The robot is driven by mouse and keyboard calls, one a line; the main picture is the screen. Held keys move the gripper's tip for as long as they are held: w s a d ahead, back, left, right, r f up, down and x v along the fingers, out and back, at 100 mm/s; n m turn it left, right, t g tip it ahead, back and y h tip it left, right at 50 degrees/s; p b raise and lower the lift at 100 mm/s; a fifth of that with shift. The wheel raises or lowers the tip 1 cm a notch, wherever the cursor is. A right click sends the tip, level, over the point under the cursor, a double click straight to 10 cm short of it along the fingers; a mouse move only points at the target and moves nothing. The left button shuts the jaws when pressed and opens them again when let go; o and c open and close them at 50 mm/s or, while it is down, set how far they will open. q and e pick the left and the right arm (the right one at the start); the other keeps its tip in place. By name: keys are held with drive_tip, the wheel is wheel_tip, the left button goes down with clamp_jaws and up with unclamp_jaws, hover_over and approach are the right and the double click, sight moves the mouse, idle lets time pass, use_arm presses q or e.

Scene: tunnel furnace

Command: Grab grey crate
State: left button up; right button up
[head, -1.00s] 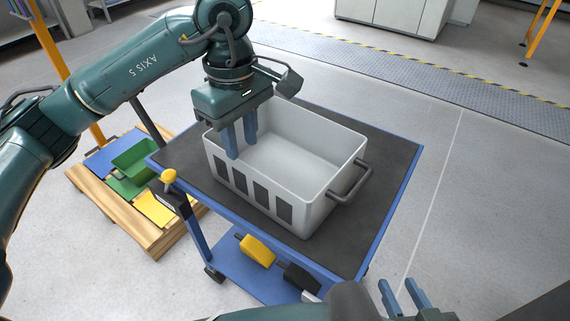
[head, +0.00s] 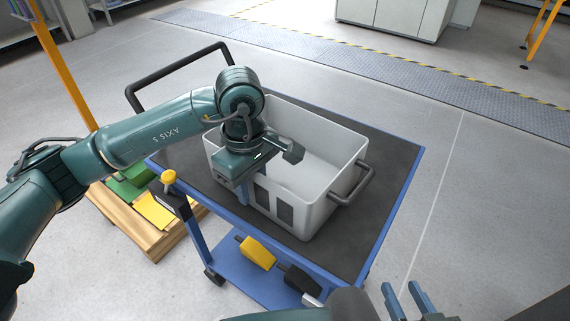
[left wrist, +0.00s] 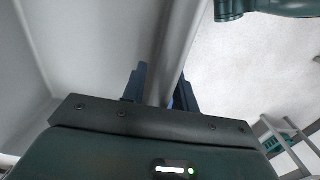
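The grey crate (head: 322,197) is an open, pale box with dark slots and a dark handle (head: 352,186). It stands upright on the cart top (head: 385,165). My left gripper (head: 243,192) is at the crate's near left wall, pointing down. In the left wrist view, its fingers (left wrist: 161,88) straddle the wall's rim (left wrist: 178,55), one inside and one outside. I cannot tell whether they press on it. In the head view the inner finger is hidden. My right gripper (head: 406,300) is open and empty at the bottom, off the cart's near right corner.
The blue-framed cart has a dark push handle (head: 180,75) and a lower shelf (head: 235,275) bearing yellow (head: 257,252) and black items. A wooden pallet (head: 150,235) with coloured pieces stands to the left. The floor right of the cart is clear.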

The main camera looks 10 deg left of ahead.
use_arm(q)
clamp_jaws()
drive_tip(key=shift+r, duration=0.15)
idle(1.2)
